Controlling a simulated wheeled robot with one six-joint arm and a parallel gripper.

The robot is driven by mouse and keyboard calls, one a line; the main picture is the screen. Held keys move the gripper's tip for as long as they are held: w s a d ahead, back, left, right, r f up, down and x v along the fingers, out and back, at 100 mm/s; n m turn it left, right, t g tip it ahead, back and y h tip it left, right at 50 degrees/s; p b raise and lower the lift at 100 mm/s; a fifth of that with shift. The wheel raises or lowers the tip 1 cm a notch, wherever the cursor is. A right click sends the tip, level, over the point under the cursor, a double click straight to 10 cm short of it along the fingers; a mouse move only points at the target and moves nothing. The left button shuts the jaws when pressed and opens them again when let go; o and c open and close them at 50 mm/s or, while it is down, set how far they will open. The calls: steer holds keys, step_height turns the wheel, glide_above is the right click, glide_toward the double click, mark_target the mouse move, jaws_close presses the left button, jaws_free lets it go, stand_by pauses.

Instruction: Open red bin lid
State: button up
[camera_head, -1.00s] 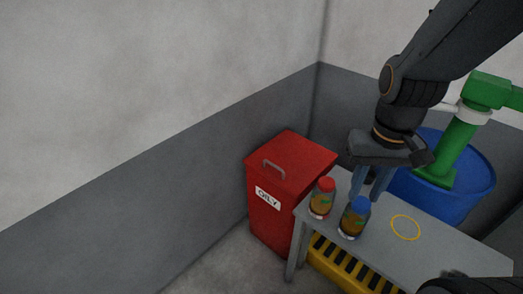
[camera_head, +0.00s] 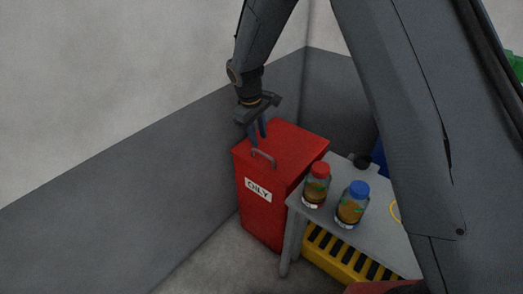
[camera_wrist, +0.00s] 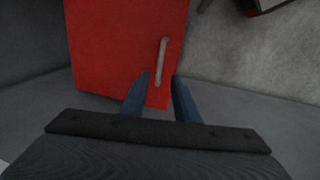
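The red bin (camera_head: 262,205) labelled OILY stands against the wall, its lid (camera_head: 290,144) shut. A grey bar handle (camera_head: 264,157) sits on the lid near its left front edge. The lid (camera_wrist: 115,45) and the handle (camera_wrist: 161,62) also show in the wrist view. My gripper (camera_head: 258,138) points down above the lid, near the handle. In the wrist view its two blue fingers (camera_wrist: 160,95) are apart with nothing held between them. The handle lies just beyond the fingertips there, and I cannot tell the exact height gap.
A grey table (camera_head: 333,215) stands right of the bin, with a red-capped jar (camera_head: 316,187) and a blue-capped jar (camera_head: 352,205) on it. A yellow slotted crate (camera_head: 335,254) is under it. Walls close in behind and left of the bin. My arm hides the right side.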

mark_target(262, 153)
steer(key=shift+w+d+f, duration=0.2)
steer(key=shift+f, duration=0.95)
steer(key=shift+w+d+f, duration=0.15)
steer(key=shift+f, duration=1.05)
steer(key=shift+w+d+f, duration=0.2)
steer(key=shift+f, duration=0.95)
jaws_close()
